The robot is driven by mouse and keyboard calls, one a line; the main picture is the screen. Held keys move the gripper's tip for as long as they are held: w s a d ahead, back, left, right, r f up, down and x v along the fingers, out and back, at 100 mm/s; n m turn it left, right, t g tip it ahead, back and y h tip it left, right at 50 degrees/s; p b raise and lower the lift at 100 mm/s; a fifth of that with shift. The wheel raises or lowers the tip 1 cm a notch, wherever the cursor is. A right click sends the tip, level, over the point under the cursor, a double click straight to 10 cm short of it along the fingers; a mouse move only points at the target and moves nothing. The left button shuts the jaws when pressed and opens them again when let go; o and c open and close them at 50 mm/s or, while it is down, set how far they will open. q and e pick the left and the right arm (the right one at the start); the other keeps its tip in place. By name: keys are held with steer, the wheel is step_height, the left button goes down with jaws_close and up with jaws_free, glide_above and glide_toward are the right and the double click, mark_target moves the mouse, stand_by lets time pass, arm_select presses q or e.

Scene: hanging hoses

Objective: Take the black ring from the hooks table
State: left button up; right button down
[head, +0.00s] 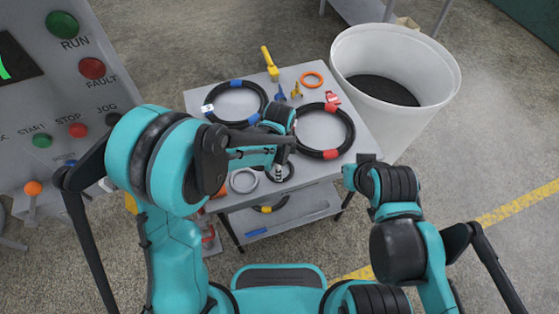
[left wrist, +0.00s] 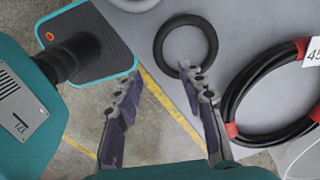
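The small black ring (head: 292,176) lies flat on the grey hooks table (head: 205,93) near its front edge, partly hidden behind my left gripper. The ring (left wrist: 159,45) shows whole but for its near rim in the left wrist view. My left gripper (head: 281,170) is over the ring.
A grey ring (head: 233,187) lies left of the black ring. A black hose coil with red bands (head: 348,146) and one with blue bands (head: 208,94) lie behind. A white bin (head: 428,113) stands right of the table. A control panel (head: 84,88) is at left.

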arm_select(q)
steer(key=shift+s+f, duration=0.1)
steer(key=shift+f, duration=0.85)
steer(key=f+b, duration=0.1)
steer(key=f, duration=0.1)
steer(key=f+b, duration=0.1)
steer(key=f, duration=0.2)
steer(key=shift+w+a, duration=0.1)
steer(key=shift+w, duration=0.1)
steer(key=shift+r, duration=0.1)
steer(key=shift+c, duration=0.3)
jaws_close()
